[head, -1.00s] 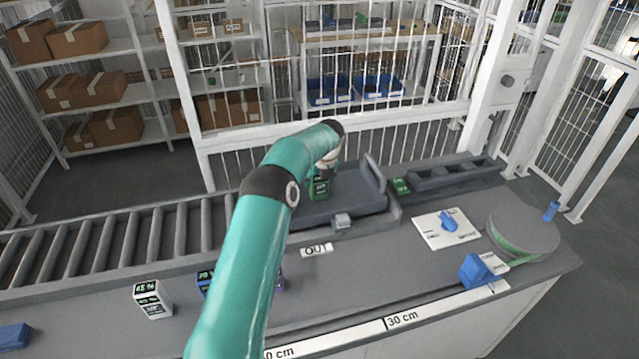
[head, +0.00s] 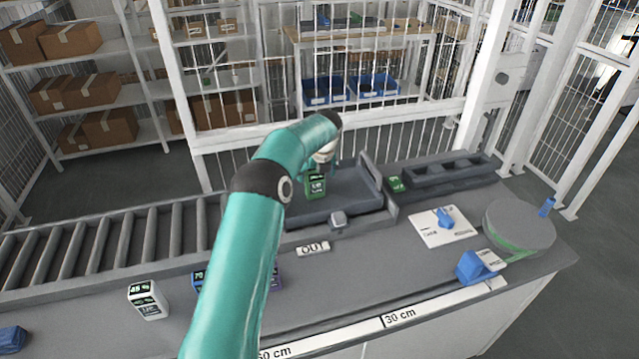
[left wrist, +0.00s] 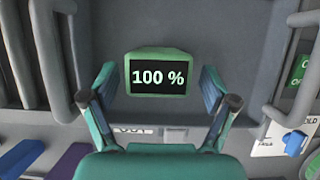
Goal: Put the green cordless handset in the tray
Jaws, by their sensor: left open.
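The green handset (head: 315,186) stands upright in the dark grey tray (head: 352,186) at the right end of the rollers, behind the OUT label. From above, in the left wrist view, the handset (left wrist: 160,75) shows "100 %" on its dark display, with the tray floor (left wrist: 232,30) around it. My left gripper (head: 320,163) is just above the handset. In the left wrist view its open fingers (left wrist: 160,88) stand on either side of the handset, with gaps between. My right gripper is not in view.
A white handset (head: 148,300) stands front left; blue and purple ones are partly behind my arm. The roller conveyor (head: 100,245) runs left. Right of the tray are a compartmented holder (head: 445,172), a white plate with a blue knob (head: 445,219) and a round grey disc (head: 519,222).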

